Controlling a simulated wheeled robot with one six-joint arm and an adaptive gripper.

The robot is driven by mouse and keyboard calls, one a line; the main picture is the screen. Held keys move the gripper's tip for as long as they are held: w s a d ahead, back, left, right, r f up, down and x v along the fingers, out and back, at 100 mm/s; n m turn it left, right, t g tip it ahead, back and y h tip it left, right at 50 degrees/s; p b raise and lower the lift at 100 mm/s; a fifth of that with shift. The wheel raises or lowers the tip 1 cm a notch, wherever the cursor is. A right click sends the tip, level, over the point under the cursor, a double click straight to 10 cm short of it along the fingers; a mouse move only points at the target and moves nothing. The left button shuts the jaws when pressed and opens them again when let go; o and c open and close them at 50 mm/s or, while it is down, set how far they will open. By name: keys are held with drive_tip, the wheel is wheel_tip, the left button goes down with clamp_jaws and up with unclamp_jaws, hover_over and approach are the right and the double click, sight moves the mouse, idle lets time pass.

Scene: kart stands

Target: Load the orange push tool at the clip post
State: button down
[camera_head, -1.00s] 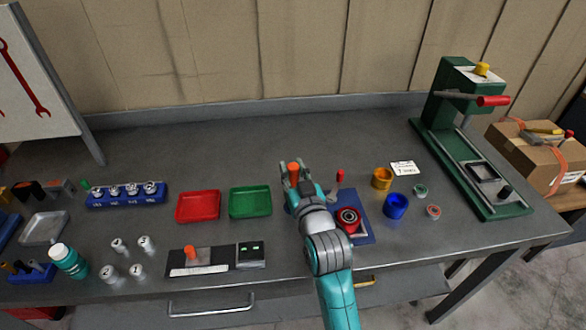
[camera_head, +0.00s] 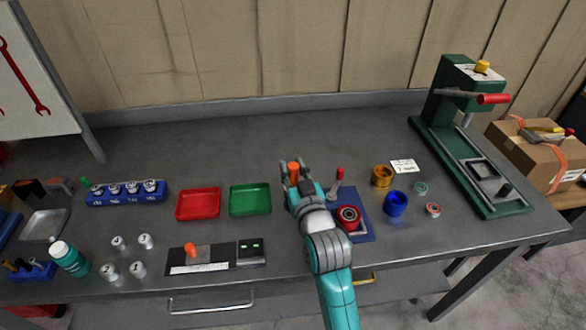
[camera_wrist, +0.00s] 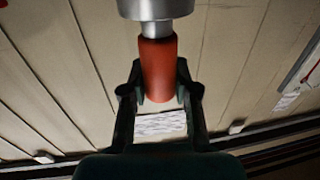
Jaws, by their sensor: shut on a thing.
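My gripper (camera_head: 292,177) is in the middle of the head view, over the bench, just right of the green tray. It is shut on the orange push tool (camera_head: 294,171). In the wrist view the tool (camera_wrist: 158,70) is an orange-red cylinder between the two fingers, with a silver metal end (camera_wrist: 156,8) at the top of the picture. I cannot make out for sure which thing is the clip post. A blue plate fixture (camera_head: 362,228) with a red round part (camera_head: 348,215) and a red-tipped lever (camera_head: 339,178) stands right of my gripper, partly hidden by my arm.
A red tray (camera_head: 198,204) and the green tray (camera_head: 250,199) lie to the left. An orange cup (camera_head: 382,176) and a blue cup (camera_head: 396,204) stand to the right, before a green press (camera_head: 465,150). The back middle of the bench is clear.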

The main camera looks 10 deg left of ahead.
drive_tip(key=shift+r, duration=3.5)
